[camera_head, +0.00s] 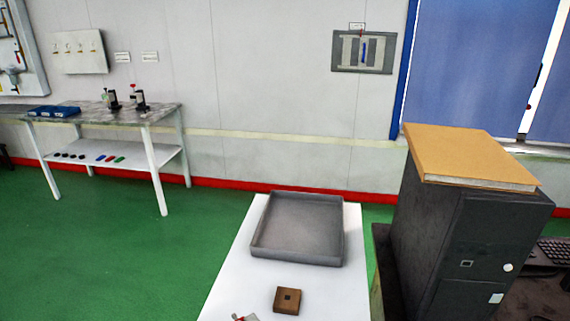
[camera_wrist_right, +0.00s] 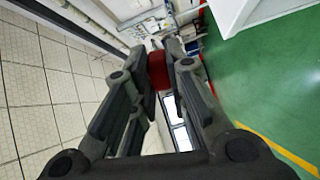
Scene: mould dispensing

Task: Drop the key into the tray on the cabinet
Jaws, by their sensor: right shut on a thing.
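The grey square tray (camera_head: 298,230) lies empty on the white cabinet top (camera_head: 245,290), towards its far end. In the right wrist view my right gripper (camera_wrist_right: 160,62) is shut on a small red thing (camera_wrist_right: 157,70), held between the fingertips. It appears to be the key, but its shape is mostly hidden by the fingers. My right gripper does not show in the head view, so its place relative to the tray cannot be told. My left gripper is in neither view.
A brown block with a square hole (camera_head: 288,300) sits on the cabinet in front of the tray. A small red and white object (camera_head: 244,317) is cut off at the bottom edge. A dark cabinet (camera_head: 460,230) with a tan-topped box (camera_head: 470,157) stands right. Green floor lies left.

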